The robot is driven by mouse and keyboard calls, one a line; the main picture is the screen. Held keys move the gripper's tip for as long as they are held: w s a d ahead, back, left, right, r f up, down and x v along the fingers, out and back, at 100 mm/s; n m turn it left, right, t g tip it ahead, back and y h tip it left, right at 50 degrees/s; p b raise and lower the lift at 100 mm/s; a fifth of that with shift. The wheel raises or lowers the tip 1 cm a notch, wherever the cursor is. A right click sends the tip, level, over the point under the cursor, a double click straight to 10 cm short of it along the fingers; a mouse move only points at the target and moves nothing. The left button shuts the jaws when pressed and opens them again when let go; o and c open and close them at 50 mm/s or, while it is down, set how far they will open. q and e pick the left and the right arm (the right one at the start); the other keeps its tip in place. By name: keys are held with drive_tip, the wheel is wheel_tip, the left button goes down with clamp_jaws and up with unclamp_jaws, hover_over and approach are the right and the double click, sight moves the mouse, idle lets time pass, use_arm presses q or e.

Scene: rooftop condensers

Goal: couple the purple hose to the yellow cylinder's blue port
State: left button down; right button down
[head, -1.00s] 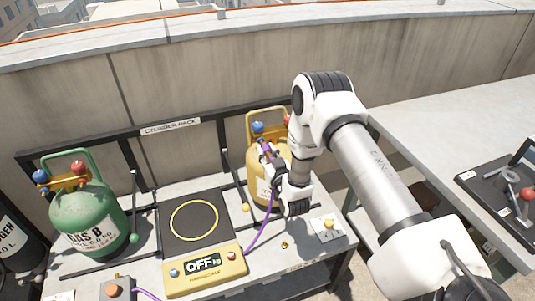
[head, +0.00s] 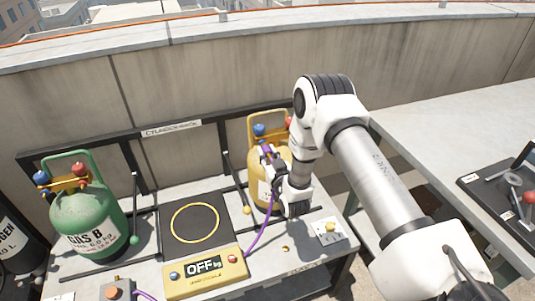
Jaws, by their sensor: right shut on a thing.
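The yellow cylinder (head: 256,172) stands at the back right of the bench, partly hidden by my right arm. Its blue port (head: 259,130) shows at the upper left of its valve, and a red knob (head: 289,122) shows at the right. My right gripper (head: 268,160) is in front of the cylinder, shut on the end of the purple hose (head: 262,238). The held hose end is just below the blue port; I cannot tell whether they touch. The hose hangs down from the gripper to the bench beside the scale. My left gripper is not in view.
A green cylinder (head: 88,222) with blue and red knobs stands at the left. A scale with a black plate (head: 195,240) and a yellow display unit (head: 205,274) reading OFF lies in the middle. A black rack bar (head: 172,130) runs behind. A grey table (head: 460,130) is at right.

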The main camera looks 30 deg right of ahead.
sight(271, 159)
drive_tip(key=shift+w+d, duration=0.1)
drive_tip(key=shift+w, duration=0.35)
idle(0.6)
drive_tip(key=c, duration=0.8)
unclamp_jaws()
drive_tip(key=shift+c, duration=0.2)
drive_tip(key=shift+s, duration=0.1)
drive_tip(key=shift+v, duration=1.15)
drive_tip(key=shift+p+v, duration=0.85)
drive_tip(key=shift+v, duration=1.65)
